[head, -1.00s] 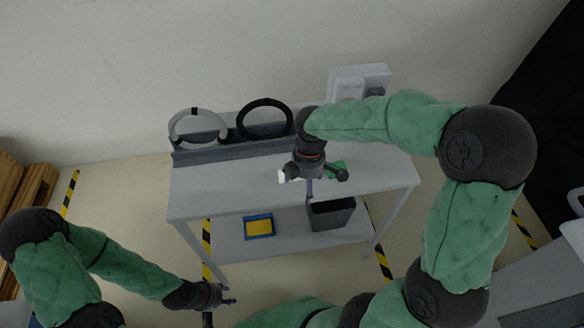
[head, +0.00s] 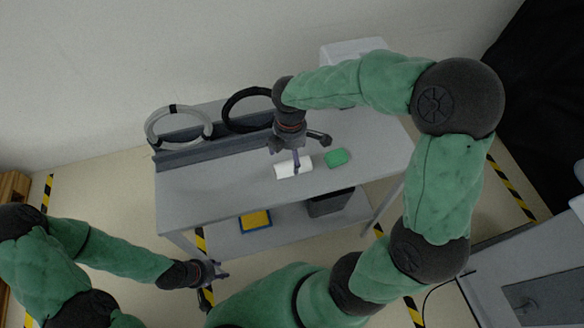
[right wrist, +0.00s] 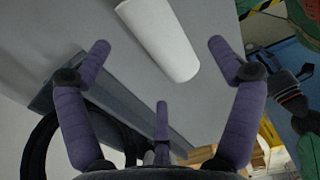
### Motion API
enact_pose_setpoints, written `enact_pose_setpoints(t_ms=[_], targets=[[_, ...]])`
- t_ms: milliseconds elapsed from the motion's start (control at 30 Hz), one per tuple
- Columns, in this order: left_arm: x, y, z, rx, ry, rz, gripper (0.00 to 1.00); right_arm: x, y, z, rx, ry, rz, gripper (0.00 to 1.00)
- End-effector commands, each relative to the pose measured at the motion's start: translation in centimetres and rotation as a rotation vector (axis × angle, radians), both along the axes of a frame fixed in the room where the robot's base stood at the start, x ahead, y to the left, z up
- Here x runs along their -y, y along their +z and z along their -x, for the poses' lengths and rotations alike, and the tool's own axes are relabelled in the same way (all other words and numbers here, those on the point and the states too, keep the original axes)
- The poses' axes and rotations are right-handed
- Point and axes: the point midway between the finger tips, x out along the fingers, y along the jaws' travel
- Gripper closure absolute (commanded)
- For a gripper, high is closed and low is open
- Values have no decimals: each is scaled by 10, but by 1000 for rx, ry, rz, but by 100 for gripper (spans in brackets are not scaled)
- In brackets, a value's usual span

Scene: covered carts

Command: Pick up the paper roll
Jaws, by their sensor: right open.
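The white paper roll (head: 293,167) lies on its side on the grey cart's top shelf (head: 215,185). It also shows in the right wrist view as a white cylinder (right wrist: 165,38), beyond the fingertips and tilted across the picture. I cannot tell if any finger touches the roll. My left gripper (head: 219,281) is low in front of the cart, its fingers apart and empty.
A green block (head: 336,158) lies just right of the roll. Grey (head: 178,126) and black (head: 246,110) coils stand along the back of the cart. The lower shelf holds a blue-and-yellow tray (head: 255,221) and a dark bin (head: 330,202). The shelf left of the roll is clear.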

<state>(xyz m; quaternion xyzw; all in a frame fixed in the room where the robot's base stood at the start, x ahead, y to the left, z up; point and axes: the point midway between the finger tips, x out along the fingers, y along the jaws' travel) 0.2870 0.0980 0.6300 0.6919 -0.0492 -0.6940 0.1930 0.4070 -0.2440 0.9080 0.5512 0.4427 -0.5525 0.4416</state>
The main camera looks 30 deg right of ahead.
Motion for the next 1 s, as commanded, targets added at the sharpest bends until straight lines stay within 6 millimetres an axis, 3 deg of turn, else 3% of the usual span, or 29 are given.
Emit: enact_pose_setpoints(t_ms=[167, 500, 767, 1000], targets=[[0, -6, 0, 1, 0, 0, 60, 1, -10, 0, 0, 0, 0, 8], [0, -30, 0, 0, 0, 0, 60, 5, -53, -2, 0, -1, 0, 8], [0, -29, 0, 1, 0, 0, 60, 5, -54, -2, 1, -1, 0, 8], [0, -29, 0, 1, 0, 0, 60, 5, -54, -2, 1, -1, 0, 73]])
